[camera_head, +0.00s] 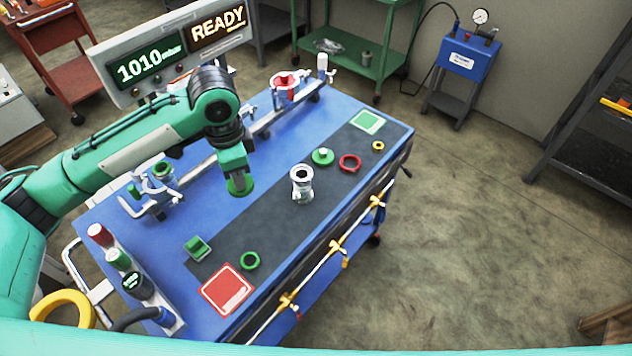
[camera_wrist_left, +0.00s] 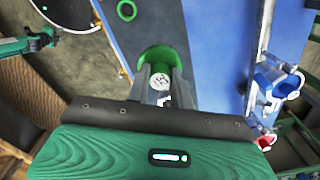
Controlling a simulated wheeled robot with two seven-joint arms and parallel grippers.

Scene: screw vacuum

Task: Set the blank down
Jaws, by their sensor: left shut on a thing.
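The blank (camera_head: 241,188) is a green round piece held at the end of my left gripper (camera_head: 238,177), above the blue bench and near the left side of the dark mat. In the left wrist view the green blank (camera_wrist_left: 163,55) shows beyond the fingers of the left gripper (camera_wrist_left: 160,80), which are shut on its pale, marked middle part. The fingers and wrist hide part of it. I cannot tell its exact height, but it appears raised off the bench (camera_head: 225,218).
Clamp stands line the back.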

